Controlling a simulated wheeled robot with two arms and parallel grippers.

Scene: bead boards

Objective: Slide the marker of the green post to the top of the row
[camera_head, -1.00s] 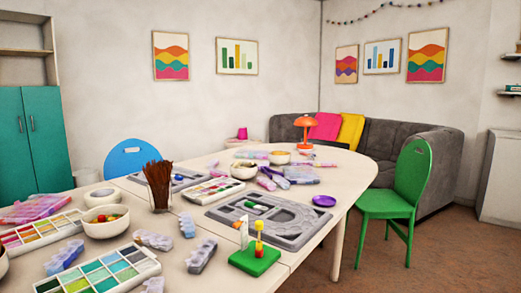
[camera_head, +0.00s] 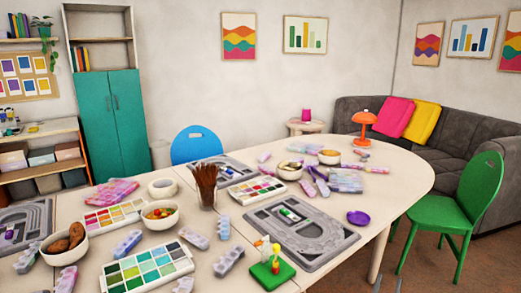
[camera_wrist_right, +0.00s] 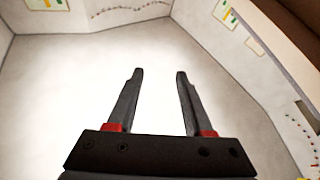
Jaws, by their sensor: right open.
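A green block (camera_head: 262,278) with an upright post stands at the near edge of the table. A red piece (camera_head: 276,267) sits low on the post and a pale yellow piece (camera_head: 277,248) is higher. A small white upright card-like shape stands beside the post; its details are too small to tell. Which piece is the marker, I cannot tell.
A grey bead board (camera_head: 335,243) with a small green and white piece lies behind the block. Bowls, paint palettes (camera_head: 148,268), bead cases and a brush cup (camera_head: 207,188) crowd the table. A green chair (camera_head: 470,195) stands at the right.

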